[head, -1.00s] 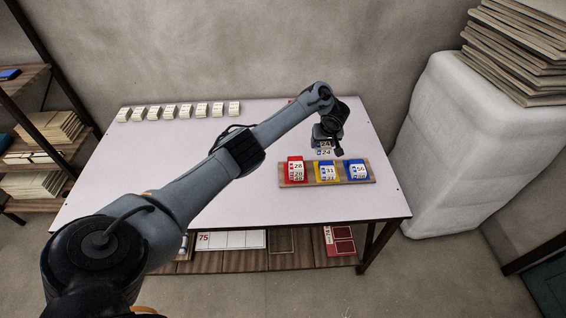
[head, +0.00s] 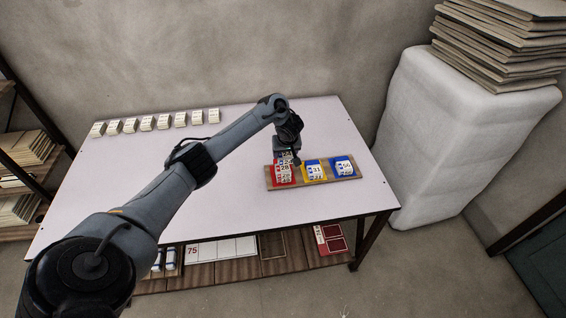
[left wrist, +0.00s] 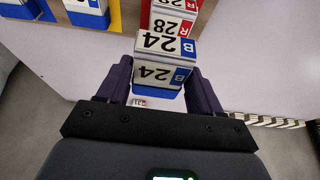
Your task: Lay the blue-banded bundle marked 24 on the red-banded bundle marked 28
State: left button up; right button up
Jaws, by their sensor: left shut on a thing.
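The blue-banded bundle marked 24 (left wrist: 165,50) is held between the two fingers of my left gripper (left wrist: 160,88). In the head view my left gripper (head: 288,157) is at the back edge of the red compartment, with the bundle mostly hidden under it. The red-banded bundle marked 28 (head: 282,172) stands in the red, left compartment of the wooden tray (head: 330,180). In the left wrist view the 28 bundle (left wrist: 173,22) shows just beyond the 24 bundle, partly covered by it. I cannot tell whether the two touch. My right gripper is not in view.
A bundle marked 31 (head: 316,171) stands in the yellow middle compartment, and another bundle (head: 344,167) in the blue right one. A row of several white bundles (head: 163,122) lines the table's back left. The table (head: 180,190) is clear at front and left.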

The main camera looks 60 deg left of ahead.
pick_arm(q)
jog(key=shift+s+a+f, duration=0.25)
jog(key=shift+s, duration=0.1)
jog(key=shift+f+b, duration=1)
jog(key=shift+f, duration=1)
jog(key=o, duration=1.1)
jog(key=shift+f, duration=0.15)
jog(key=shift+c, duration=0.2)
